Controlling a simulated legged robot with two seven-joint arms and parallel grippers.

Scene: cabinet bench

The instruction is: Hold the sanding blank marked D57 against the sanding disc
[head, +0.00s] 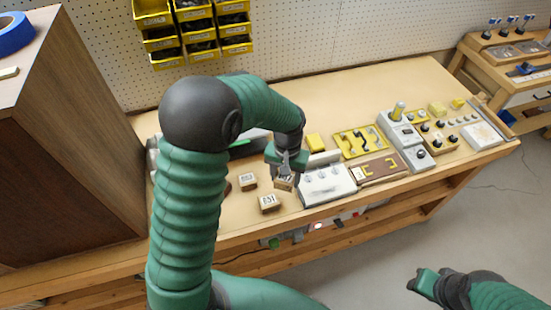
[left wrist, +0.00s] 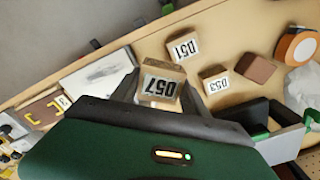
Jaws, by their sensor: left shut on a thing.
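The sanding blank marked D57 (left wrist: 159,88) is a small wooden block with a white label. My left gripper (head: 285,175) is shut on it, above the bench; the label faces the left wrist camera, where the fingers (left wrist: 157,95) stand on both sides of the block. In the head view the blank (head: 284,184) shows small between the fingers. I cannot pick out the sanding disc with certainty in either view. My right gripper (head: 425,282) is low at the right, off the bench's front edge, and looks empty; its jaws are too unclear to read.
Blocks marked D51 (head: 268,203) and D53 (head: 248,181) lie on the bench left of the held blank. A white-topped box (head: 327,185) stands to its right. Yellow bins (head: 199,30) hang behind.

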